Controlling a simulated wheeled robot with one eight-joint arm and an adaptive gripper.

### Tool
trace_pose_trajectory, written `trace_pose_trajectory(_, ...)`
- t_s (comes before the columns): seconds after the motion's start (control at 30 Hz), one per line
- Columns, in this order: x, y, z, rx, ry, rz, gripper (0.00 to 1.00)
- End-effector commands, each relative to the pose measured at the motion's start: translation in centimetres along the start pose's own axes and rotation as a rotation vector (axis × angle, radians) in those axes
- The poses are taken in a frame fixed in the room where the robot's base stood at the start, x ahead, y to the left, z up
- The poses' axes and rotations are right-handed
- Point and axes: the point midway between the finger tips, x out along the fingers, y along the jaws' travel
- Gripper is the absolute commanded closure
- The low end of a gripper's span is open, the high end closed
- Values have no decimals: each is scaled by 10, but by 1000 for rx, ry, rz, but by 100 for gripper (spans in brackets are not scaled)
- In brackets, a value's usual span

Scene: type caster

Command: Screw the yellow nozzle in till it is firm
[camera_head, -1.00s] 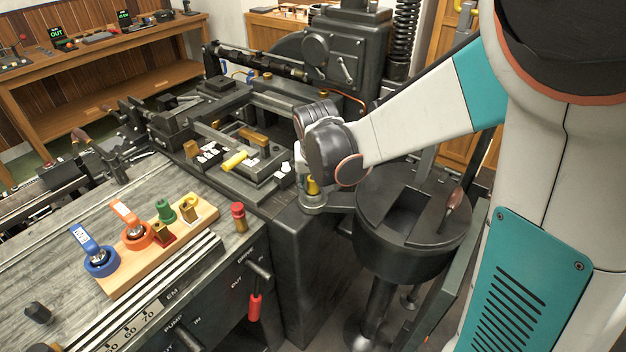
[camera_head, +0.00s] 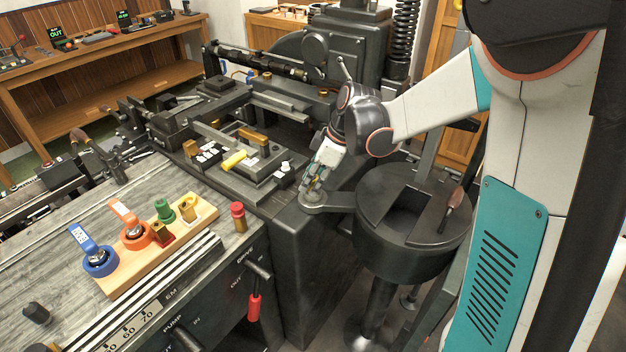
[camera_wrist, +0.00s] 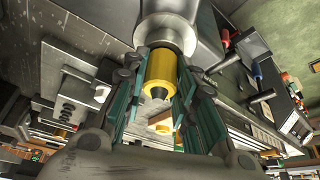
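The yellow nozzle (camera_wrist: 160,75) shows in the wrist view, its narrow dark tip toward my palm. Its other end meets a wide grey cylinder (camera_wrist: 166,30); the joint is partly hidden by my fingers. My gripper (camera_wrist: 163,62) has one teal-padded finger on each side of the nozzle, very close to it. I cannot tell whether both pads touch it. In the head view my gripper (camera_head: 316,183) slants down to the left, at the grey round mouth (camera_head: 313,203) beside the black pot. There the fingers hide most of the nozzle.
The black pot (camera_head: 410,220) stands right of my gripper. The machine frame (camera_head: 240,150) is to the left. A wooden board (camera_head: 135,268) with blue, orange, green and golden pieces lies on the bench. A red-topped piece (camera_head: 238,216) stands beside it.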

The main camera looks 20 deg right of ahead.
Motion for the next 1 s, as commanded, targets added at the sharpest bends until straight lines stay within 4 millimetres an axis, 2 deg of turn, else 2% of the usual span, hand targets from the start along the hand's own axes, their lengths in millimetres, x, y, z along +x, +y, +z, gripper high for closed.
trace_pose_trajectory(0.07,0,0,0,0,0,1,100)
trace_pose_trajectory(0.23,0,-1,0,40,-1,17,100)
trace_pose_trajectory(0.47,0,-2,-1,360,-1,151,100)
trace_pose_trajectory(0.5,0,0,0,366,-1,153,67)
trace_pose_trajectory(0.57,0,0,0,362,-1,151,53)
trace_pose_trajectory(0.6,0,0,0,362,-1,151,50)
trace_pose_trajectory(1.0,-4,0,0,360,-1,150,50)
